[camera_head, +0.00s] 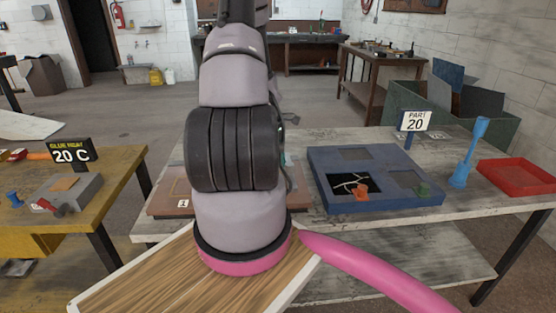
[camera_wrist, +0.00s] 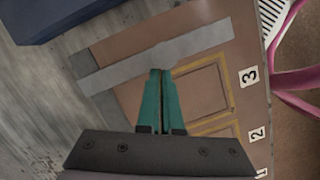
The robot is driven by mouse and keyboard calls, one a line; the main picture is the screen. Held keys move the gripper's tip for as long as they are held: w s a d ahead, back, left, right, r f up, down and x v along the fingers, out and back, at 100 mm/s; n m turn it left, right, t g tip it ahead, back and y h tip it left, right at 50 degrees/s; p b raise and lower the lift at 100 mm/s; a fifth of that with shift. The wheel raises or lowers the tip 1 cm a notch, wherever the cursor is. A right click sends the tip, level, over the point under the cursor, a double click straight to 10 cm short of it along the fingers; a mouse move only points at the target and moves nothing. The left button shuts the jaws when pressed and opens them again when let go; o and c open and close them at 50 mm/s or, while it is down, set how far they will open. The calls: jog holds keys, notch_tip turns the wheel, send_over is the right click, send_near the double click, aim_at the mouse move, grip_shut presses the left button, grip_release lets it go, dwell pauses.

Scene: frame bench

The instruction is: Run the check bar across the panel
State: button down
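The panel is a brown board with yellow outlined rectangles, a grey strip along one edge and number tags; it fills the middle of the wrist view (camera_wrist: 200,92). The check bar (camera_wrist: 205,40) is a long flat grey bar lying slantwise across the panel, over the grey strip. My gripper (camera_wrist: 160,72) has its teal fingers close together at the bar's middle, apparently shut on it. Whether the bar touches the panel is unclear. The head view hides my gripper.
Right of my arm on the bench stand a blue recessed tray (camera_head: 329,163), a "PART 20" sign (camera_head: 415,121), a blue upright tool (camera_head: 468,152) and a red tray (camera_head: 520,176). A yellow-brown table (camera_head: 115,172) with a "GLUE HEAT 20 C" sign is at left.

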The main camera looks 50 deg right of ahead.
jog(key=shift+s, duration=0.1)
jog(key=w, duration=0.2)
jog(key=w+a, duration=0.1)
jog(key=w, duration=0.1)
jog(key=shift+w+a, duration=0.2)
jog(key=shift+w, duration=0.05)
jog(key=v, duration=0.9)
jog(key=shift+r, duration=0.5)
jog(key=w+a+r+m+t, duration=0.2)
jog(key=w+a+r, duration=0.1)
jog(key=a+r, duration=0.6)
jog(key=w+a+r+m+t, duration=0.2)
jog(key=w+a+r+t, duration=0.15)
jog(key=a+r, duration=0.55)
jog(key=s+a+r+m+t+y, duration=0.1)
jog(key=s+a+r, duration=0.2)
jog(key=a, duration=0.4)
jog(key=s+a+r+m+t+y, duration=0.1)
jog(key=s+a+r, duration=0.2)
jog(key=a+r, duration=0.3)
jog(key=s+a+r+m+t+y, duration=0.1)
jog(key=s+a+r+t, duration=0.1)
jog(key=a, duration=0.6)
notch_tip(320, 180, up, 3)
jog(key=shift+s+f+m, duration=0.15)
jog(key=shift+s+m, duration=0.25)
jog(key=shift+s, duration=0.4)
